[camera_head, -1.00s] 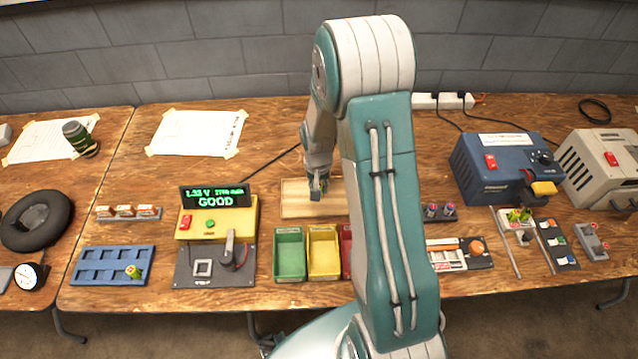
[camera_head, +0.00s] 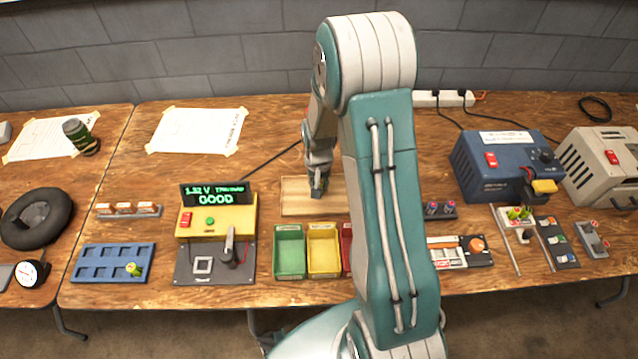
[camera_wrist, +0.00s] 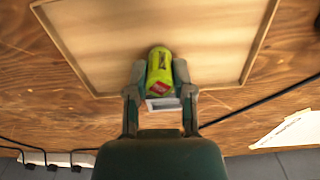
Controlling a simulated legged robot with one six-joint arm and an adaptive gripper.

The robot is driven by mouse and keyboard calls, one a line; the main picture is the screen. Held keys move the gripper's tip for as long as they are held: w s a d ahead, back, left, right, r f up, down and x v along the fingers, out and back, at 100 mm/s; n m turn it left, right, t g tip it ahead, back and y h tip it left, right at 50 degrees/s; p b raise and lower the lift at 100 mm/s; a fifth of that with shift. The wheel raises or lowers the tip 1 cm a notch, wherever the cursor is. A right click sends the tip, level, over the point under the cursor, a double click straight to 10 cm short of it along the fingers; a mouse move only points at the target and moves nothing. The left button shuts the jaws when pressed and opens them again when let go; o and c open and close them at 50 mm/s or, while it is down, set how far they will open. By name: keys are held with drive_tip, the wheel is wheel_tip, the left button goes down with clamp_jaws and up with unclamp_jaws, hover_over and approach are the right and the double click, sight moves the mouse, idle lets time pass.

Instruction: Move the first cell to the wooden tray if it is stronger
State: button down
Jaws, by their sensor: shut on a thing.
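My gripper (camera_wrist: 160,98) is shut on a green-yellow cell (camera_wrist: 160,66) with a red mark, as the wrist view shows. In the head view my gripper (camera_head: 317,190) is over the wooden tray (camera_head: 296,200), and the cell is hidden there. Another green-yellow cell (camera_head: 134,269) stands in the blue rack (camera_head: 105,250) at the left. The yellow tester (camera_head: 245,215) has a display (camera_head: 217,194) reading 1.32 V and GOOD.
Green (camera_head: 289,262) and yellow (camera_head: 323,262) bins stand in front of the tray, with a red bin partly hidden by my arm. A blue charger (camera_head: 495,170) and a grey device (camera_head: 598,165) stand at the right. A taped sheet (camera_head: 197,131) lies behind the tester.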

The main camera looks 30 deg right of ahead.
drive_tip(key=shift+f, duration=0.75)
idle(1.2)
drive_tip(key=shift+c, duration=2)
unclamp_jaws()
drive_tip(key=shift+r, duration=3.5)
